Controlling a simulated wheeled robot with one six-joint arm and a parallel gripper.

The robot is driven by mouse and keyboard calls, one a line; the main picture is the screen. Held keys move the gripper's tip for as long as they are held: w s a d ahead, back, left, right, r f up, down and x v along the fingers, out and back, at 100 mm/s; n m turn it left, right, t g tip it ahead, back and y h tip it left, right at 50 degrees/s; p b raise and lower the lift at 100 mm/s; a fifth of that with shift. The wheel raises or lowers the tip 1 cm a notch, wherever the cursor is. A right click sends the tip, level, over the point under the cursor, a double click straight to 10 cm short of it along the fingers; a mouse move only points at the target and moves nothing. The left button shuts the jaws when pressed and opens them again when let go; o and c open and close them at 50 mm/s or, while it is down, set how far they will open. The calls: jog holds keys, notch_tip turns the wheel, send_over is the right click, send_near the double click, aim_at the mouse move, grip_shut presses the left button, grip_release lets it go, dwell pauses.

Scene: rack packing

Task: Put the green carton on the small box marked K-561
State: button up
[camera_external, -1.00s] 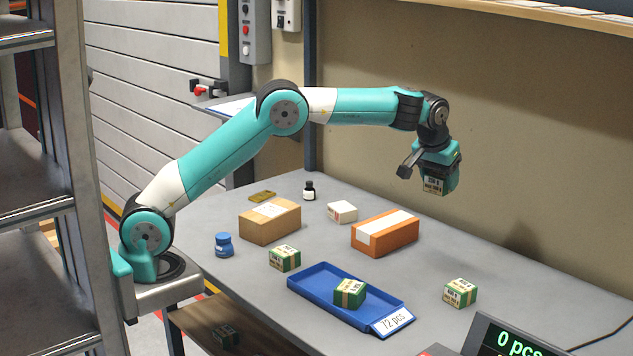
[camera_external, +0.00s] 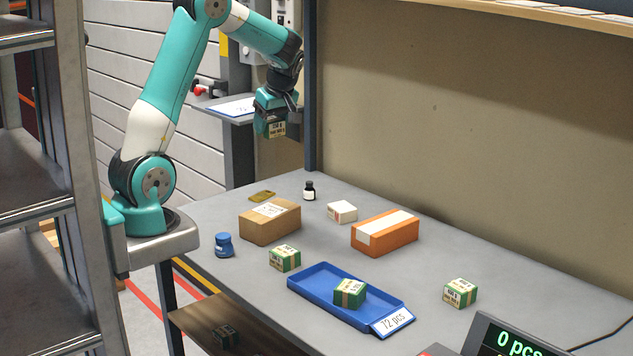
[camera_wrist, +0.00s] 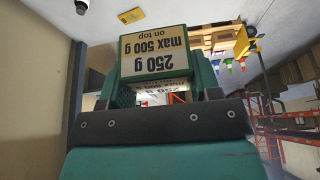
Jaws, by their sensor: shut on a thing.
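My gripper (camera_external: 274,108) is shut on a green carton (camera_external: 275,130) and holds it well above the back left of the table, over the area behind the brown box. The candidate boxes are a brown box (camera_external: 270,222), an orange box (camera_external: 375,238) with a white strip, and a small white box (camera_external: 342,212). I cannot read K-561 on any of them. Nothing sits on top of these boxes.
A blue tray (camera_external: 312,291) holds another green carton (camera_external: 350,293). Two more green cartons stand on the table, one left (camera_external: 285,258) and one right (camera_external: 460,293). A post rises at the back.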

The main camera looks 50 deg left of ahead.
aim_at(267, 208)
jog(key=f, duration=0.6)
jog(key=f+p, duration=0.1)
jog(key=f, duration=1.3)
jog(key=shift+s+a+p, duration=0.25)
jog(key=shift+s+p, duration=0.05)
jog(key=shift+p, duration=0.05)
jog(key=shift+f, duration=0.2)
jog(key=o, duration=1.1)
jog(key=shift+r, duration=0.1)
